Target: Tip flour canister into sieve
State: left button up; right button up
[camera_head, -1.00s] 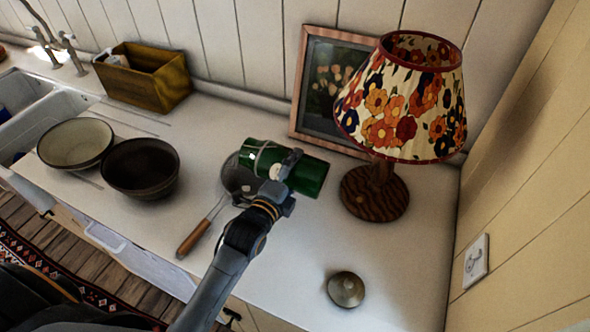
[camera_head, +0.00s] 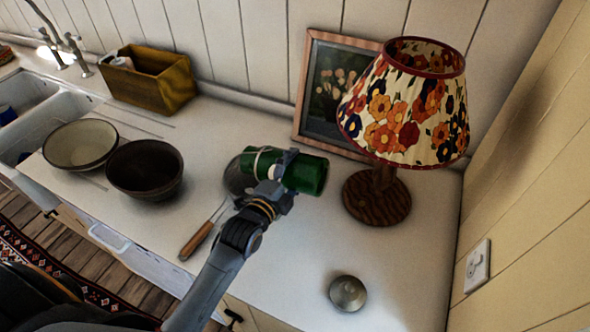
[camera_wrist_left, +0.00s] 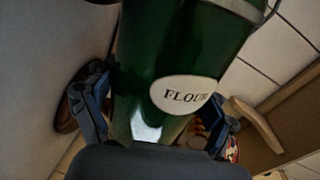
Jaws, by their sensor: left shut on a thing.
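A green flour canister (camera_head: 305,173) lies tilted nearly on its side in my left gripper (camera_head: 276,180), its open-looking end pointing left. In the left wrist view the canister (camera_wrist_left: 180,60) fills the middle, its oval label reading FLOUR, with the gripper's fingers (camera_wrist_left: 160,115) on both sides of it. The sieve (camera_head: 236,178) sits on the counter under the canister's left end, its wooden handle (camera_head: 195,241) pointing toward the front. The canister and my gripper hide much of the sieve's bowl. I cannot see any flour falling. My right gripper is not in view.
A round metal lid (camera_head: 347,293) lies on the counter at the front right. A floral lamp (camera_head: 376,196) and a framed picture (camera_head: 335,85) stand close behind the canister. A dark bowl (camera_head: 145,168), a pale bowl (camera_head: 80,145) and a wooden box (camera_head: 150,85) stand to the left.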

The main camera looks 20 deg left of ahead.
pick_arm(q)
jog(key=shift+w+a+r+n+p, duration=0.1)
jog(key=shift+a+r+n+p, duration=0.25)
jog(key=shift+r+p, duration=0.25)
jog(key=shift+a+r+n+p, duration=0.25)
jog(key=shift+r+n+p, duration=0.25)
jog(key=shift+r, duration=0.15)
jog(key=shift+a+r+n+p, duration=0.45)
jog(key=shift+r+n+p, duration=0.05)
jog(key=shift+r+n, duration=0.05)
dwell(0.4)
dwell(1.3)
jog(key=shift+r+m+p, duration=0.5)
jog(key=shift+m+p, duration=0.3)
jog(key=shift+p, duration=0.1)
jog(key=shift+r+m+p, duration=0.15)
jog(key=shift+m+p, duration=0.4)
jog(key=shift+m, duration=0.65)
